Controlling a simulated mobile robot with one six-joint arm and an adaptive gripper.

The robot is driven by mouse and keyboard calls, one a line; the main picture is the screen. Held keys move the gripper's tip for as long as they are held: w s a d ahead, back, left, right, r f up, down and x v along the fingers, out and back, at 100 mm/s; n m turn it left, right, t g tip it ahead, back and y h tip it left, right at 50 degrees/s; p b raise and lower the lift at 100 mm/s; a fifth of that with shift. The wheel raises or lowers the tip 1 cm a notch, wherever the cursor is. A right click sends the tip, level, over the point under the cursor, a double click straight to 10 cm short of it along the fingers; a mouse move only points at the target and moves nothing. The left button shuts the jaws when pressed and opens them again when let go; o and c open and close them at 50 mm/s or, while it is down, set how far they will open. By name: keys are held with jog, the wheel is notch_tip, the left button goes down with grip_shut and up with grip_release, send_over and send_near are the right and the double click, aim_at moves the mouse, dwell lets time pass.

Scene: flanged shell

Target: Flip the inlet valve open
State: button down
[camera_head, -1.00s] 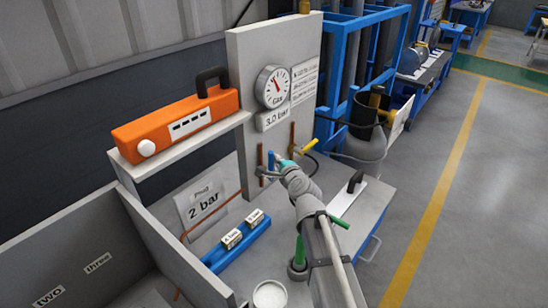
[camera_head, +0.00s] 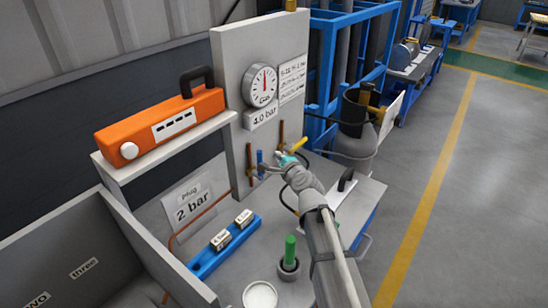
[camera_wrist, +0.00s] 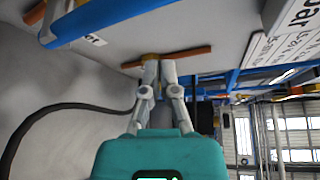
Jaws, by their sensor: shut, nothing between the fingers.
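Two valves sit on the grey upright panel (camera_head: 228,105) below the gauge. One has a blue lever (camera_head: 260,160), standing upright beside a copper pipe. The other has a yellow lever (camera_head: 298,145), sticking out to the upper right. I cannot tell which is the inlet valve. My gripper (camera_head: 281,157) is shut and empty, close to the yellow-lever valve. In the wrist view the shut fingertips (camera_wrist: 159,65) are in front of its brass body and copper pipe (camera_wrist: 190,52), partly hiding them; contact is unclear. The blue lever (camera_wrist: 105,20) crosses the upper left there.
An orange box (camera_head: 160,125) stands on a shelf at left. A blue rack (camera_head: 225,243), a green cylinder (camera_head: 289,252) and a white round dish (camera_head: 259,295) are on the bench. A dark hose (camera_wrist: 60,108) curves left of my fingers.

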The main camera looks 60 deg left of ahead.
jog(key=f+v, duration=0.1)
jog(key=v, duration=0.7)
jog(key=shift+s+d, duration=0.35)
jog(key=shift+d, duration=0.15)
jog(key=shift+f, duration=0.1)
jog(key=w+d+f+n+h+p, duration=0.1)
jog(key=w+d+f+n+h, duration=0.15)
jog(key=w+d, duration=0.7)
jog(key=w+d+f+n+t+h+p, duration=0.1)
jog(key=w+d+f+h, duration=0.35)
jog(key=d, duration=0.75)
jog(key=w+d+f+n+h+p, duration=0.1)
jog(key=w+d+n, duration=0.1)
jog(key=w+d, duration=0.8)
jog(key=s+d+f+g+h+p, duration=0.1)
jog(key=d+h, duration=0.3)
jog(key=d, duration=1.6)
jog(key=s+d+f+g+h, duration=0.1)
jog(key=s+d+g+h, duration=0.1)
jog(key=d, duration=1.8)
jog(key=shift+d+f+h+p, duration=0.25)
jog(key=shift+d+h+p, duration=0.15)
jog(key=shift+h, duration=0.5)
jog(key=shift+m, duration=0.25)
notch_tip(320, 180, up, 17)
jog(key=p, duration=1.7)
